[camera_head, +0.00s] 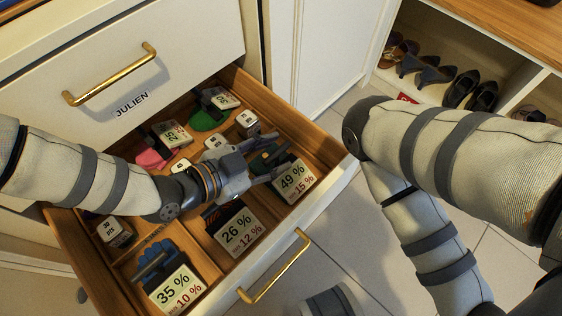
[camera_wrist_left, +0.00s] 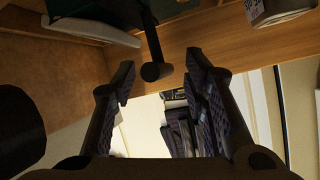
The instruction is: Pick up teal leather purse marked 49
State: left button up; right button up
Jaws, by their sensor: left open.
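The teal purse (camera_head: 262,160) sits in the right-hand compartment of the open drawer, behind a white tag (camera_head: 293,180) reading 49 and 15 %. My left gripper (camera_head: 272,168) reaches in from the left, with its fingers beside the purse and partly covering it. In the left wrist view the gripper (camera_wrist_left: 160,72) is open, with nothing between its fingers. A dark green item (camera_wrist_left: 95,10), probably the purse, shows at the top there, with a black bar-like piece (camera_wrist_left: 152,45) hanging toward the fingers. My right arm shows at the right, but its gripper is out of view.
The wooden drawer (camera_head: 66,232) holds other tagged items, including a blue one (camera_head: 155,258) by a 35 % tag (camera_head: 176,290), a pink one (camera_head: 151,158) and a green one (camera_head: 208,118). A brass handle (camera_head: 275,268) is on its front. Shoes (camera_head: 462,88) stand in cubbies at upper right.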

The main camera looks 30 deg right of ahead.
pick_arm(q)
jog(key=shift+x, duration=1.1)
grip_shut()
